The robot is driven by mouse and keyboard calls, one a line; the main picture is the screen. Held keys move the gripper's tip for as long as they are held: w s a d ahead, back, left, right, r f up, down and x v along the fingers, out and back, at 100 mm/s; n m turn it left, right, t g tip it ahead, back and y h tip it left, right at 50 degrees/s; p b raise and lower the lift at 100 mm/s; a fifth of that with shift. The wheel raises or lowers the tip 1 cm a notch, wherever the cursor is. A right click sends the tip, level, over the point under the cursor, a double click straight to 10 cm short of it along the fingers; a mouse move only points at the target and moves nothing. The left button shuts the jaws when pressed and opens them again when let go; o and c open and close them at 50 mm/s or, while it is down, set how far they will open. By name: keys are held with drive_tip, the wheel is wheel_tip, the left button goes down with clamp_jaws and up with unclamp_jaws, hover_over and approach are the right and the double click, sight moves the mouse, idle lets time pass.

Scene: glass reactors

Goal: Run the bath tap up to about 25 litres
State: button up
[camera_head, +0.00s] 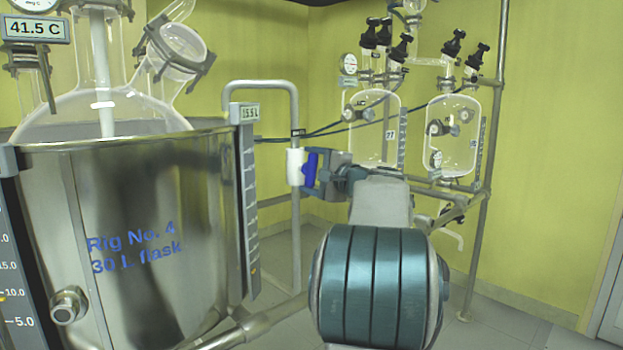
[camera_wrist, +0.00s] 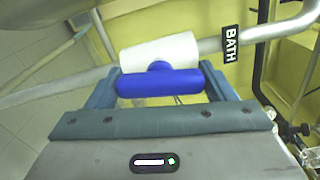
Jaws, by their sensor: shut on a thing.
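The bath tap has a white valve body (camera_head: 294,167) on a grey bent pipe (camera_head: 262,84) beside the steel bath. Its blue handle (camera_head: 310,168) faces my gripper (camera_head: 316,172). In the wrist view the blue handle (camera_wrist: 160,83) lies crosswise between my two fingers, which are shut on it, in front of the white body (camera_wrist: 158,52). A black "BATH" label (camera_wrist: 231,43) is on the pipe.
A glass flask (camera_head: 100,110) stands in the bath, with a 41.5 C display (camera_head: 37,28) above left. Two glass vessels (camera_head: 374,130) on a metal frame (camera_head: 486,150) stand behind my arm at the right. Open floor (camera_head: 510,325) shows at the lower right.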

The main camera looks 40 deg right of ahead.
idle(0.4)
drive_tip(key=o, duration=1)
drive_tip(key=s, duration=0.4)
drive_tip(key=s+p, duration=0.1)
drive_tip(key=s, duration=0.4)
drive_tip(key=s+d+p, duration=0.1)
drive_tip(key=s, duration=0.3)
drive_tip(key=shift+s, duration=0.4)
